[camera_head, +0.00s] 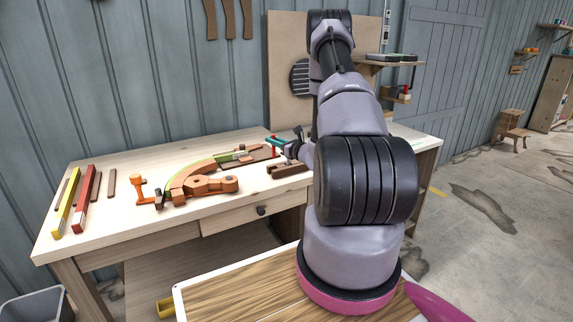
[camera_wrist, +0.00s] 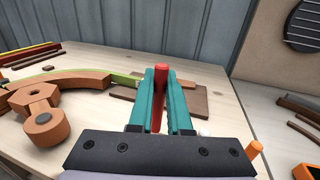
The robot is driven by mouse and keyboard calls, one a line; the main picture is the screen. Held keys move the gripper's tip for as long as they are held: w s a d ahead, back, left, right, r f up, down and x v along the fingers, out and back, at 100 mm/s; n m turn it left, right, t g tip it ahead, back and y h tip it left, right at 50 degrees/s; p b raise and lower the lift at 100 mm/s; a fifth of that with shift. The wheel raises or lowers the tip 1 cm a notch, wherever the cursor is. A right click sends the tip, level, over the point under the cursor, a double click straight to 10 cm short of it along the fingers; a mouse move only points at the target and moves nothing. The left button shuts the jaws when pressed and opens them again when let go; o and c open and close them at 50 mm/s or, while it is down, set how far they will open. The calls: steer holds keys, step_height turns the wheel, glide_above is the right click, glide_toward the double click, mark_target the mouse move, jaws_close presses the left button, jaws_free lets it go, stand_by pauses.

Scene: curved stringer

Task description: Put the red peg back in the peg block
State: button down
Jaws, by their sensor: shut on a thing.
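My gripper (camera_wrist: 160,72) has teal fingers and is shut on the red peg (camera_wrist: 160,82). The peg stands roughly upright between the fingers in the wrist view, its rounded top slightly above them. In the head view the gripper (camera_head: 276,141) is over the bench beside the end of the curved wooden piece, and the peg (camera_head: 272,149) shows only as a small red bit. A brown block (camera_head: 287,170) lies just in front of the gripper in the head view. I cannot tell for certain whether it is the peg block, and no holes are clear.
The curved piece with its green strip (camera_head: 205,168) and hexagonal clamps lies left of my gripper. Yellow (camera_head: 66,203) and red (camera_head: 86,199) bars lie at the bench's left. An orange peg (camera_wrist: 254,150) stands at the lower right of the wrist view.

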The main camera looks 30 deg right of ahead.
step_height(320, 180, down, 7)
steer(key=shift+f, duration=0.2)
steer(key=shift+f, duration=0.15)
steer(key=c, duration=0.9)
jaws_free()
steer(key=shift+o, duration=0.2)
